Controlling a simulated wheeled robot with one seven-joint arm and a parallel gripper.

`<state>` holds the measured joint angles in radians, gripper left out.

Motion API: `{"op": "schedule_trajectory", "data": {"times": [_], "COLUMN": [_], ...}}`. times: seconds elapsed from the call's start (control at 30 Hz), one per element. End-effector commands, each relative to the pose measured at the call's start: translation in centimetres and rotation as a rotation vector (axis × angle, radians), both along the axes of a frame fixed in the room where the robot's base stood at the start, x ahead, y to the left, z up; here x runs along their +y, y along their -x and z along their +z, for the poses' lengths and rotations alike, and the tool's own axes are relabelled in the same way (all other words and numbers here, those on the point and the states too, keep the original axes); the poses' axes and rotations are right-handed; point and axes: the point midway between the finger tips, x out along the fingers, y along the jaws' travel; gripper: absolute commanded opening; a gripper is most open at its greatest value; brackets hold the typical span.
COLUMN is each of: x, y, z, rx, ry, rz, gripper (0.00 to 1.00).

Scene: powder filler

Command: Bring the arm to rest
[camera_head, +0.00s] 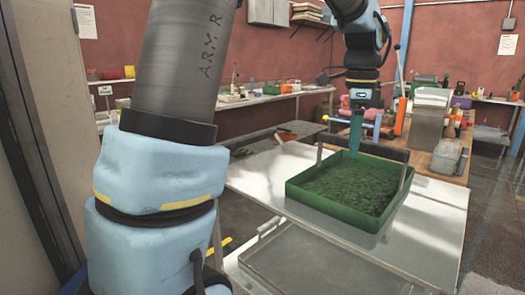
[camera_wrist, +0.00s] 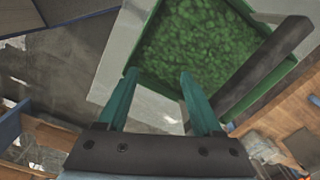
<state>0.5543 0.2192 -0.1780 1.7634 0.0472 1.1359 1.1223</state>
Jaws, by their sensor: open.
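My gripper (camera_head: 356,134) hangs pointing down above the back part of a green tray (camera_head: 311,198). The wrist view shows its two teal fingers (camera_wrist: 156,88) spread apart with nothing between them. The tray, which also shows in the wrist view (camera_wrist: 152,47), holds a green, lumpy fill.
The tray stands on a metal-topped table (camera_head: 430,215). A dark bar with upright posts (camera_head: 362,152) spans the tray near my gripper. A wooden bench (camera_head: 435,150) with several objects stands behind. A side counter (camera_head: 250,98) runs along the back wall.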

Motion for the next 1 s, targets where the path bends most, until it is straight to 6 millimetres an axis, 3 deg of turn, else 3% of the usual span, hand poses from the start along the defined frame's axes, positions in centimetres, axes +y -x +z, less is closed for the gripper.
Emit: {"op": "schedule_trajectory", "data": {"times": [0.17,0.3,0.5,0.6,0.73,1.0], "x": [5.6,12.0,22.4,25.3,27.1,27.3], "y": [-1.1,-1.0,2.5,4.5,5.9,6.1], "z": [-3.4,-7.0,-12.7,-14.4,-15.5,-15.6], "rx": [-0.010,-0.022,-0.042,-0.049,-0.055,-0.056], "ry": [0.015,0.039,0.095,0.121,0.141,0.144], "rz": [0.323,0.693,1.353,1.583,1.738,1.757], "gripper": [0.67,0.67,0.67,0.67,0.67,0.67]}}
